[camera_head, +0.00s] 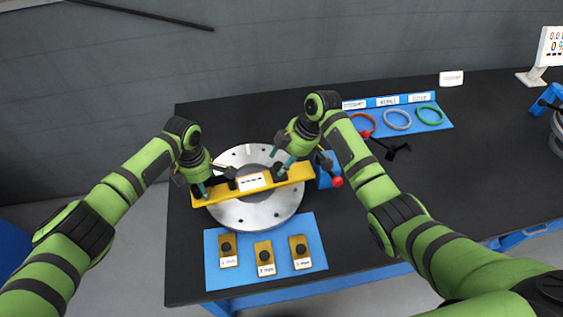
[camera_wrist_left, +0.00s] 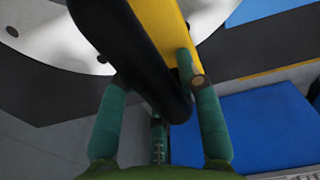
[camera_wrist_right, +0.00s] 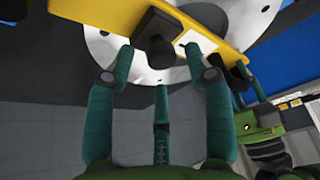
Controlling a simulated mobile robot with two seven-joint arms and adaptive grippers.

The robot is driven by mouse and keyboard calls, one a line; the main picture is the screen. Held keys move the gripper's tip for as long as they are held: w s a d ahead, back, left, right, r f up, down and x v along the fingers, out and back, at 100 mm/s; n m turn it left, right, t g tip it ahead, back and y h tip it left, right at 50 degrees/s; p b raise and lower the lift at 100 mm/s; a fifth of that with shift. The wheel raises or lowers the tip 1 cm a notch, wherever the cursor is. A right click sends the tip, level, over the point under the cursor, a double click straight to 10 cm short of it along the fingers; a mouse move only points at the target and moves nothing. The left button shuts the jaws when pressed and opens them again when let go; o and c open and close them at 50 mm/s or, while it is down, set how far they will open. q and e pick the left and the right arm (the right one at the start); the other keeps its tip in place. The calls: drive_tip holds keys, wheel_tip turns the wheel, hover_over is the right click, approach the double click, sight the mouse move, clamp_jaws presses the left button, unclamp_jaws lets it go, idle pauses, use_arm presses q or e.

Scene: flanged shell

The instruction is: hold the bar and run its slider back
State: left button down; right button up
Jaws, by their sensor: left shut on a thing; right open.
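A yellow bar (camera_head: 220,190) with a white label lies across the round metal flange (camera_head: 262,215). My left gripper (camera_head: 203,188) is shut at the bar's left end; the left wrist view shows its fingers around a black handle (camera_wrist_left: 130,45) beside the yellow bar (camera_wrist_left: 165,25). A black knob, seemingly the slider (camera_wrist_right: 157,38), stands on the bar toward its right end in the right wrist view. My right gripper (camera_head: 284,165) is open above that part, its fingers apart on either side of the knob. I cannot tell whether they touch it.
A blue mat (camera_head: 240,280) in front holds three brass gauge plates with black knobs. A blue tray (camera_head: 432,124) at the back holds coloured rings.

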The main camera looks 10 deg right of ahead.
use_arm(q)
drive_tip(key=shift+s+f, duration=0.2)
drive_tip(key=shift+f, duration=0.1)
use_arm(e)
drive_tip(key=v, duration=1)
drive_tip(key=shift+s, duration=0.1)
use_arm(q)
drive_tip(key=c, duration=0.8)
unclamp_jaws()
drive_tip(key=shift+w+a+r, duration=0.1)
